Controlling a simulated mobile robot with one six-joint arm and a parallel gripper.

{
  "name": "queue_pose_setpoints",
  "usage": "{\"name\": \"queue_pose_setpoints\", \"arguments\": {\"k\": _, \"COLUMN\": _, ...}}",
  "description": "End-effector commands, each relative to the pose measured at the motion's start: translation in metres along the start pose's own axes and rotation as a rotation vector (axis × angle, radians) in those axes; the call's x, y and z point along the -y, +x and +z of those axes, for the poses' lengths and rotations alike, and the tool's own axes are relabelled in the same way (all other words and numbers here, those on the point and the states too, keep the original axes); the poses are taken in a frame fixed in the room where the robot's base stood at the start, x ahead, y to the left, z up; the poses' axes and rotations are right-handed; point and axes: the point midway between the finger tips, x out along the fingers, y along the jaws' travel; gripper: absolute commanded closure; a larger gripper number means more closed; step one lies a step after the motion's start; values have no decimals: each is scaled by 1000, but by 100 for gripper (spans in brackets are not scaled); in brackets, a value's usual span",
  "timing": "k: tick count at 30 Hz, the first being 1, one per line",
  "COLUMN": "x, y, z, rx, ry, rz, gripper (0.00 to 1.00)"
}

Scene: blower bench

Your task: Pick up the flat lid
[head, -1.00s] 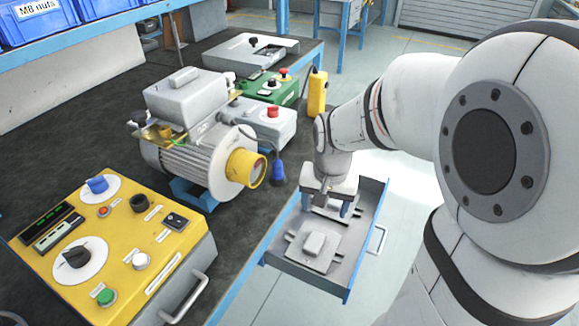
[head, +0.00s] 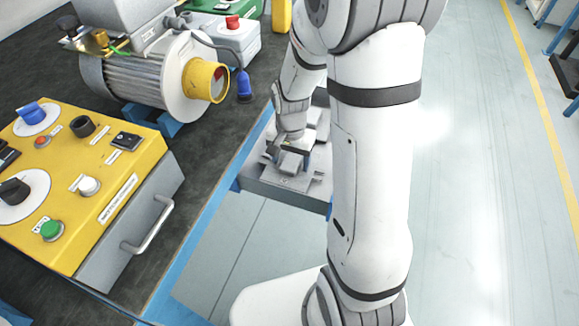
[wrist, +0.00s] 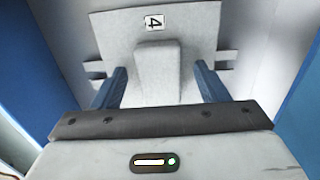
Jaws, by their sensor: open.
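My gripper (wrist: 161,72) is open, with a gap between each finger and the block. I cannot tell the exact height of the fingertips.
Open floor (head: 480,180) lies to the right.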

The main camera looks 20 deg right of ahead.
Motion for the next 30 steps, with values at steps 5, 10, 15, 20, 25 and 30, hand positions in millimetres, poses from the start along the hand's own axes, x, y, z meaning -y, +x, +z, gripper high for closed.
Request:
{"name": "queue_pose_setpoints", "arguments": {"k": 5, "x": 0, "y": 4, "z": 0, "rx": -1, "ry": -1, "rz": -1, "gripper": 33}}
{"name": "queue_pose_setpoints", "arguments": {"k": 10, "x": 0, "y": 4, "z": 0, "rx": -1, "ry": -1, "rz": -1, "gripper": 38}}
{"name": "queue_pose_setpoints", "arguments": {"k": 15, "x": 0, "y": 3, "z": 0, "rx": -1, "ry": -2, "rz": -1, "gripper": 52}}
{"name": "queue_pose_setpoints", "arguments": {"k": 20, "x": 1, "y": 3, "z": 0, "rx": -1, "ry": -2, "rz": -1, "gripper": 65}}
{"name": "queue_pose_setpoints", "arguments": {"k": 25, "x": 1, "y": 3, "z": 0, "rx": -1, "ry": -2, "rz": -1, "gripper": 79}}
{"name": "queue_pose_setpoints", "arguments": {"k": 30, "x": 1, "y": 3, "z": 0, "rx": -1, "ry": -3, "rz": -1, "gripper": 85}}
